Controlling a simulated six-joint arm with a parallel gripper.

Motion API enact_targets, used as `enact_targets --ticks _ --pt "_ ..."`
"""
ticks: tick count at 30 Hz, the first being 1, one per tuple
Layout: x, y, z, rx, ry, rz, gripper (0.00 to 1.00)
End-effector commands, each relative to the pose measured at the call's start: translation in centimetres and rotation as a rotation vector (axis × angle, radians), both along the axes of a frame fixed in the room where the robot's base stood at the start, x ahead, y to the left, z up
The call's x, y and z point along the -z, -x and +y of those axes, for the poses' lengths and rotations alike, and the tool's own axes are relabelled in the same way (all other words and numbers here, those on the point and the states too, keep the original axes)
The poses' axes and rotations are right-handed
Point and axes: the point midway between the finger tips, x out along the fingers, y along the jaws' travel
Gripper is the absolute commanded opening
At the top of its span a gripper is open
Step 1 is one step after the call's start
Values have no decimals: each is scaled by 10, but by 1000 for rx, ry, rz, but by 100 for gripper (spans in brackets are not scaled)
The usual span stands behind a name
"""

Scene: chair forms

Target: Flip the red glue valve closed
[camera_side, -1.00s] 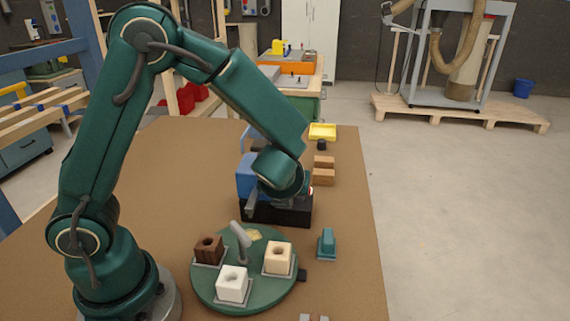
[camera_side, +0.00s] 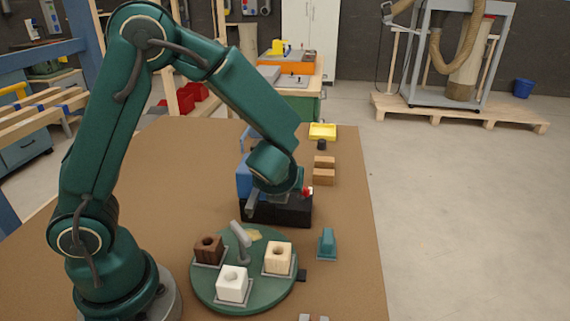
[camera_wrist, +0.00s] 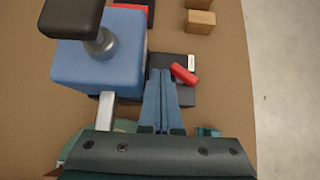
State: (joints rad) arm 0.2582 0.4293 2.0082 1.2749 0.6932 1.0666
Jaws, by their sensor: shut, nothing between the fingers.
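The red glue valve handle (camera_wrist: 184,73) lies slantwise on a black block (camera_wrist: 205,92), just right of my fingertips in the wrist view. In the side view the red handle (camera_side: 307,191) shows at the right of my wrist, above the black block (camera_side: 292,209). My gripper (camera_wrist: 160,72) is shut and empty, its two blue-grey fingers together close to the handle's left end. I cannot tell whether they touch it. My wrist hides part of the block in the side view.
A blue box (camera_wrist: 88,65) with a dark knob (camera_wrist: 72,17) stands close to the left of my fingers. A green turntable (camera_side: 262,297) carries several blocks in front. Wooden blocks (camera_side: 324,177) and a yellow tray (camera_side: 322,131) lie farther back.

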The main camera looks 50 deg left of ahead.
Motion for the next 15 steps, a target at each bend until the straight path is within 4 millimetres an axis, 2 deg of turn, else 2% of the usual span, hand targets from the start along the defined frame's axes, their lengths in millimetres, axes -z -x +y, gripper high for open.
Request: enact_targets --ticks 8,15 --pt "0 -1 -2 0 0 0 0" --pt "0 -7 -12 2 2 -1 0"
